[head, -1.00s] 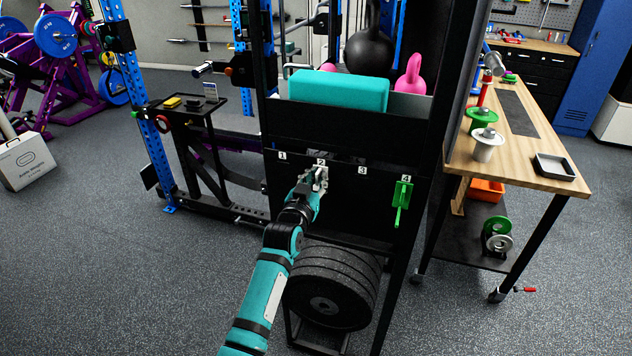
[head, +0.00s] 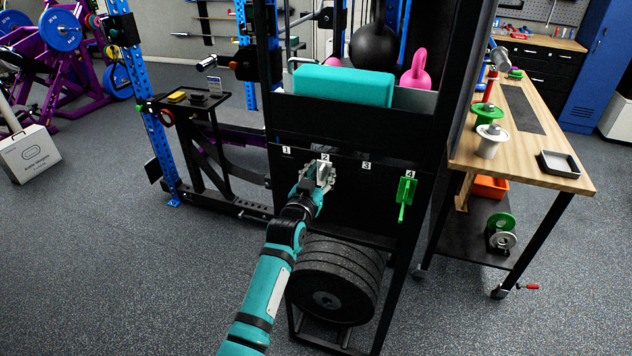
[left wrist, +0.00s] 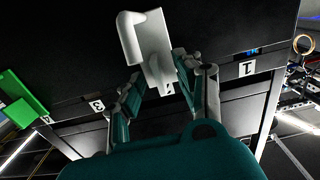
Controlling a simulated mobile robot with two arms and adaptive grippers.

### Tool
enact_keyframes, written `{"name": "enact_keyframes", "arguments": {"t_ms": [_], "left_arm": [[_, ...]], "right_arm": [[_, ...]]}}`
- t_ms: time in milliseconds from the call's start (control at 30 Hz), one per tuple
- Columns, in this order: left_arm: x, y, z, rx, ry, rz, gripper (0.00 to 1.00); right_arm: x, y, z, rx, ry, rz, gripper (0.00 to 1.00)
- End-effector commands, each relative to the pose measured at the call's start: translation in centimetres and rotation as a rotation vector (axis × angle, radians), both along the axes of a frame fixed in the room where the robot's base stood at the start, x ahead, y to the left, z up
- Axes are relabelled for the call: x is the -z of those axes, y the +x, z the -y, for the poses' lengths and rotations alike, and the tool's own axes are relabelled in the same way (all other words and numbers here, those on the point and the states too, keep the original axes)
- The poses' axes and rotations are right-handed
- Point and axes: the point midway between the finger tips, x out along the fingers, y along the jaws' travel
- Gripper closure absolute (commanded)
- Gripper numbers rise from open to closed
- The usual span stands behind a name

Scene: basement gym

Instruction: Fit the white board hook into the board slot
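The white board hook (left wrist: 152,45) lies against the black board (head: 345,190) at position 2. It shows as a pale plate with a bent peg in the left wrist view, where the board appears upside down. My left gripper (left wrist: 160,72) is around the hook's plate, with its fingers spread on both sides and a narrow gap visible at the plate's side. In the head view the left gripper (head: 321,174) hides most of the hook. The slot behind the plate is hidden. My right gripper is not in view.
A green hook (head: 405,196) hangs at position 4; positions 1 and 3 look bare. A teal block (head: 343,86) and kettlebells sit on the shelf above. Black weight plates (head: 335,285) stand below the board. A wooden workbench (head: 535,150) is at right.

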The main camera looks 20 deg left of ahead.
Motion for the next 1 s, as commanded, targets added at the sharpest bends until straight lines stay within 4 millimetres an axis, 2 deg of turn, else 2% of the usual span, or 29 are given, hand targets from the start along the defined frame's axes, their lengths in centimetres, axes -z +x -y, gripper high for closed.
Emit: {"name": "enact_keyframes", "arguments": {"t_ms": [167, 400, 533, 700, 1000], "left_arm": [[0.1, -2.7, 0.0, 0.000, 0.000, -0.001, 0.65], [0.0, -7.9, -0.2, 0.000, 0.001, -0.002, 0.65], [-0.1, -10.0, -0.3, 0.000, 0.001, -0.001, 0.65], [-0.2, -11.4, -0.3, 0.000, 0.001, 0.001, 0.65], [-0.2, -11.6, -0.3, 0.000, 0.000, 0.001, 0.65]], "right_arm": [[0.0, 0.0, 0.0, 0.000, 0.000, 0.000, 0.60], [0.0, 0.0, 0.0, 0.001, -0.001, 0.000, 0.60], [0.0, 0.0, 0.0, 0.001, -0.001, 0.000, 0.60], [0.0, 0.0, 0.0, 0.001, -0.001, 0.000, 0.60], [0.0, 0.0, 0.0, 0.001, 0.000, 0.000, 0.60]]}}
